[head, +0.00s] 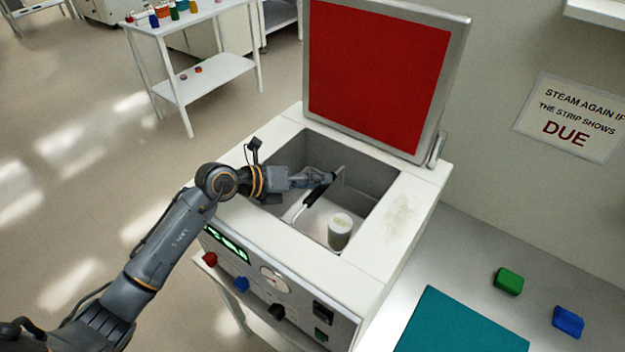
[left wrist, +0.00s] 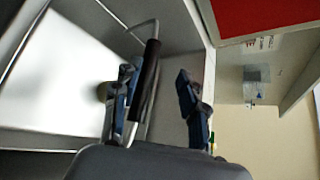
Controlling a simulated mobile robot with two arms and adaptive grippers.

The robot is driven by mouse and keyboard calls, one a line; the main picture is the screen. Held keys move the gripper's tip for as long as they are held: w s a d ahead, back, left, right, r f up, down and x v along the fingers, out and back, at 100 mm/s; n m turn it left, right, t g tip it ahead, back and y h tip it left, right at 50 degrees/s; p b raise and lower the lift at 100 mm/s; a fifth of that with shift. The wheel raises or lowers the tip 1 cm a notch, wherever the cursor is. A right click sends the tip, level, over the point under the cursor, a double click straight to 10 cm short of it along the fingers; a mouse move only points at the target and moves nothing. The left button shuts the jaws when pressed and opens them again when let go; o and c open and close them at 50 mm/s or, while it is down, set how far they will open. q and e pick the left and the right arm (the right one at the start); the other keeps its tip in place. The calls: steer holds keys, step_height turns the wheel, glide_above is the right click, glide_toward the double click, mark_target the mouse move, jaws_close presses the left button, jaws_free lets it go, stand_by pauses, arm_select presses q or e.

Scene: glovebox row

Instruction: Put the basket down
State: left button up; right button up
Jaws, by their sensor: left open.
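The basket (head: 315,216) sits inside the open chamber of the white steam unit (head: 400,215). Its handle (head: 314,196) has a black grip, which also shows in the left wrist view (left wrist: 148,75). A pale lidded canister (head: 340,230) stands in the basket. My left gripper (head: 334,176) reaches into the chamber from the left. In the left wrist view, its two fingers (left wrist: 158,84) are apart. The black grip lies close beside the left-hand finger; I cannot tell whether they touch. My right gripper is not in view.
The red-faced lid (head: 378,75) stands raised behind the chamber. The front panel carries knobs and a gauge (head: 273,280). At right, a counter holds a teal mat (head: 462,325), a green block (head: 508,281) and a blue block (head: 568,322). A white shelf cart (head: 200,80) stands at the back left.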

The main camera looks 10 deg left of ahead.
arm_select(q)
steer(key=b+v, duration=0.3)
steer(key=v, duration=0.9)
steer(key=shift+r, duration=0.55)
